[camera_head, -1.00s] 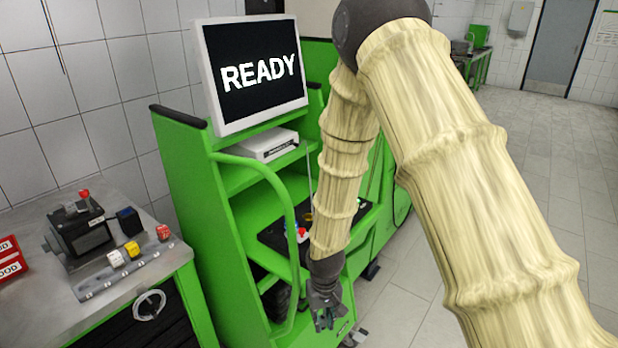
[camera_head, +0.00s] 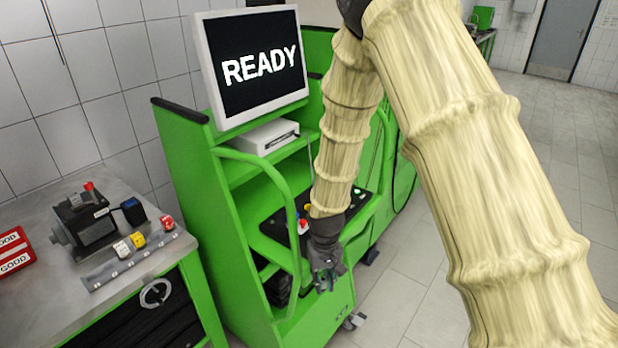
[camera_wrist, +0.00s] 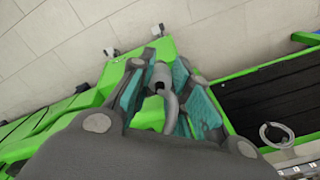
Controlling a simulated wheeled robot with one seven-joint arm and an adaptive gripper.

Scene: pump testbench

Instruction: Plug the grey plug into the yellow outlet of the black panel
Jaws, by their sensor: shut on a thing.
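My gripper (camera_head: 327,276) hangs in front of the green cart, at the end of my arm. In the wrist view its teal-padded fingers (camera_wrist: 160,80) are shut on a grey plug (camera_wrist: 160,74), and a grey cable (camera_wrist: 171,106) curves back from it. The plug is hard to make out in the head view. A dark panel (camera_head: 268,229) with a few small coloured knobs lies on the cart's lower shelf, partly behind the rail and my arm. The gripper is below and in front of this panel in the picture.
The green cart (camera_head: 185,160) carries a monitor reading READY (camera_head: 258,66). Its curved green rail (camera_head: 285,190) stands close to my arm. A metal table (camera_head: 40,300) at left holds a dark device, small coloured blocks and red GOOD boxes. Floor is clear at right.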

